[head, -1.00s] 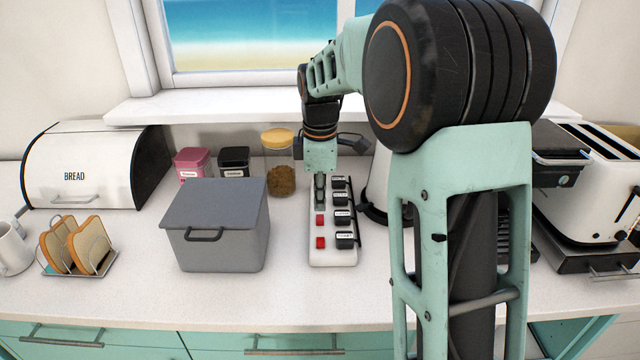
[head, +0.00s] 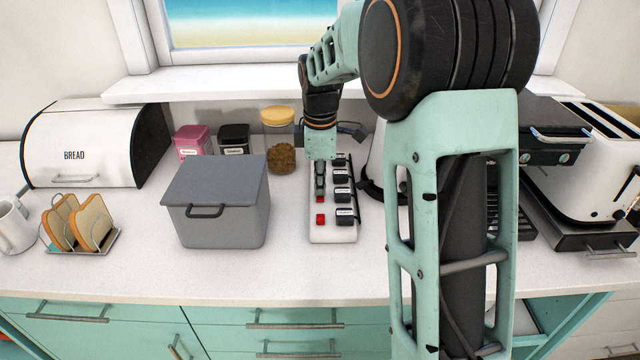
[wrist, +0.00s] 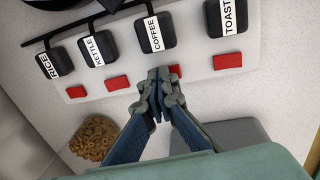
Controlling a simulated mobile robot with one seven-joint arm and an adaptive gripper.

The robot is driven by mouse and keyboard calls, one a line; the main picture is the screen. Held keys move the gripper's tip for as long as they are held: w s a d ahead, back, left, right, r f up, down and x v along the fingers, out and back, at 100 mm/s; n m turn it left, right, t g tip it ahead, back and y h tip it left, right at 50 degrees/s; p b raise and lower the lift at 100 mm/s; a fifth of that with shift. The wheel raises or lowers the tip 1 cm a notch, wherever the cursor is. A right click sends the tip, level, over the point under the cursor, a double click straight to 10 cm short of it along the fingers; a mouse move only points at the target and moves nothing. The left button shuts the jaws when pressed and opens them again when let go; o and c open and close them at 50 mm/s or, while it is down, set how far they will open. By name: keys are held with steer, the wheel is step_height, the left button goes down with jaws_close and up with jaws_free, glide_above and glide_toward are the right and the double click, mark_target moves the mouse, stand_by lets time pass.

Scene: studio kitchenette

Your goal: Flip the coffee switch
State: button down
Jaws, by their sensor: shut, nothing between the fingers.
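A white power strip (head: 333,236) lies on the counter with black plugs and red switches. In the wrist view the plugs read RICE, KETTLE, COFFEE and TOAST. The coffee plug (wrist: 154,33) has its red coffee switch (wrist: 175,71) just below it, partly hidden by my fingertips. My gripper (wrist: 160,80) is shut and empty, its tips over or against the left part of that switch; I cannot tell whether they touch it. In the head view my gripper (head: 320,190) points down at the strip, just behind the coffee switch (head: 320,199).
The toast switch (wrist: 227,61) and kettle switch (wrist: 117,83) flank the tips. A grey lidded box (head: 217,225) stands left of the strip. A yellow-lidded jar (head: 280,140) stands behind. A toaster (head: 590,170) is at the right. The front counter is clear.

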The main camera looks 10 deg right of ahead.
mark_target(320, 199)
steer(key=shift+s, duration=0.15)
steer(key=shift+s+a, duration=0.15)
steer(key=shift+s, duration=0.5)
steer(key=shift+r, duration=0.15)
steer(key=shift+r, duration=0.2)
step_height(320, 199, up, 13)
steer(key=s+p, duration=0.1)
steer(key=p, duration=0.2)
steer(key=shift+s+a+r+p, duration=0.15)
steer(key=shift+s+p, duration=0.2)
steer(key=shift+p, duration=0.05)
steer(key=shift+w+r+b, duration=0.25)
steer(key=shift+w+b, duration=0.4)
steer(key=shift+w, duration=0.05)
